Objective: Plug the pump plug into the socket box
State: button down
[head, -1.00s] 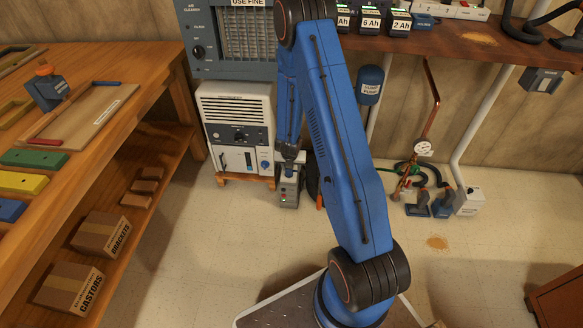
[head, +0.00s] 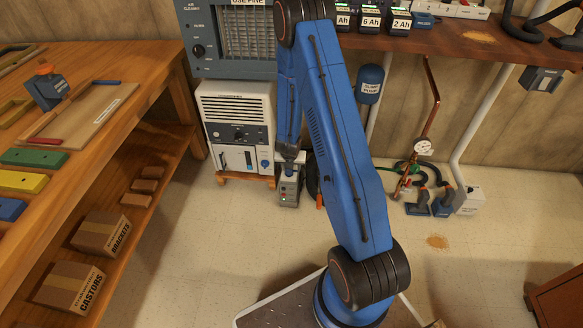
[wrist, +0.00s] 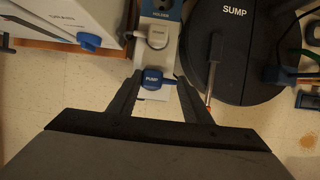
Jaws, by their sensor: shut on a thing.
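The blue pump plug (wrist: 152,79), marked PUMP, sits between the two fingers of my gripper (wrist: 160,84) in the wrist view. My gripper is shut on it. The pale socket box (wrist: 157,62) lies directly beneath and beyond the plug, and a white plug (wrist: 158,38) sits farther along it. The pump plug overlaps the near part of the box; whether it is fully seated cannot be told. In the head view the socket box (head: 288,192) stands on the floor with a small green light, and my gripper (head: 290,158) is right above it, hiding the plug.
A white dehumidifier-like unit (head: 237,125) stands close left of the box. A dark round sump lid (wrist: 232,50) is close right. The floor in front is clear.

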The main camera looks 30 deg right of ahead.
jog(key=shift+f, duration=0.45)
dwell(1.0)
jog(key=shift+r, duration=0.1)
dwell(0.4)
jog(key=shift+c, duration=1.9)
grip_release()
jog(key=shift+r, duration=0.1)
jog(key=shift+r, duration=3.4)
